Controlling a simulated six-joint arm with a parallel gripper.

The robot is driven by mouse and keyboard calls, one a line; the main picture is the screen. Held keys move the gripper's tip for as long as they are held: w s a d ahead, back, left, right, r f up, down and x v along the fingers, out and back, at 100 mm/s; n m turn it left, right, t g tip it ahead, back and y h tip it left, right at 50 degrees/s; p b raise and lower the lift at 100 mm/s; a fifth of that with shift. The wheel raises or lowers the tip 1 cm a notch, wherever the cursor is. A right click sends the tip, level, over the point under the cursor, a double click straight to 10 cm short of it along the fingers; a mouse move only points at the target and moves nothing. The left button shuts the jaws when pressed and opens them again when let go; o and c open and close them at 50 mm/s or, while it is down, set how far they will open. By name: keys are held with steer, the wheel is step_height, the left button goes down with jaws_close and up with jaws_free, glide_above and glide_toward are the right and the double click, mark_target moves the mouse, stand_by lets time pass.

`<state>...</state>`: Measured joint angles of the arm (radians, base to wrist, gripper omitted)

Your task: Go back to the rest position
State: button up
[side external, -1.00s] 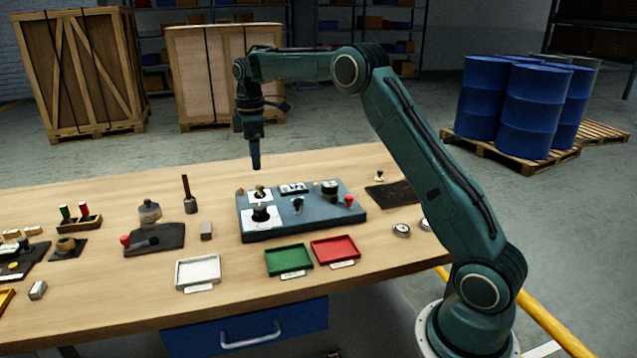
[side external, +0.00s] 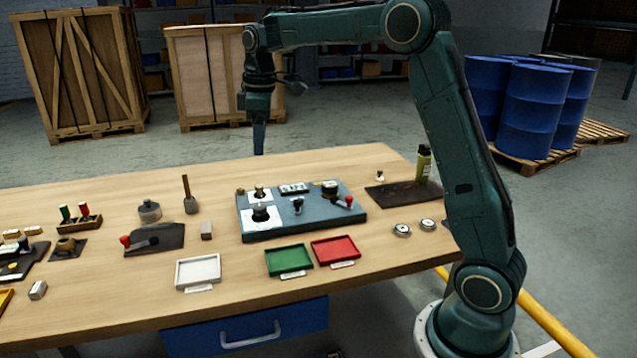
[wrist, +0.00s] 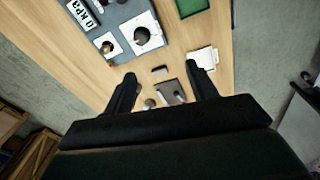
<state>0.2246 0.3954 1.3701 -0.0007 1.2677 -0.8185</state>
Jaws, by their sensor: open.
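My gripper (side external: 259,139) hangs with its fingers pointing down, above the far edge of the wooden workbench (side external: 340,165). In the wrist view the two fingers of my gripper (wrist: 162,95) stand wide apart with nothing between them, so it is open and empty. The blue-grey panel (side external: 300,228) with knobs and a red-topped lever lies on the bench, nearer the side camera and below the gripper. The gripper is clear of the panel and touches nothing. The panel also shows at the top left of the wrist view (wrist: 88,40).
Green (side external: 289,271), red (side external: 335,262) and white (side external: 198,284) trays lie along the front. A yellow-green bottle (side external: 424,165) stands on a dark mat (side external: 400,195) at right. A dark plate with a red knob (side external: 155,239) lies left. Blue drums (side external: 535,115) and wooden crates (side external: 80,75) stand beyond the bench.

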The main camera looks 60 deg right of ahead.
steer(key=s+a+r+m+t, duration=0.1)
steer(key=s+a+r+m, duration=0.2)
steer(key=s, duration=0.5)
steer(key=s+a+r+t, duration=0.1)
steer(key=s+a+r, duration=0.1)
steer(key=s+a, duration=0.45)
steer(key=s+a+f+m+t, duration=0.1)
steer(key=s+f+m, duration=0.1)
steer(key=s, duration=0.6)
steer(key=s+f+m+t, duration=0.1)
steer(key=s+f, duration=0.3)
steer(key=s, duration=0.4)
steer(key=shift+s+a+m, duration=0.3)
steer(key=shift+a+m, duration=0.05)
steer(key=shift+m, duration=0.05)
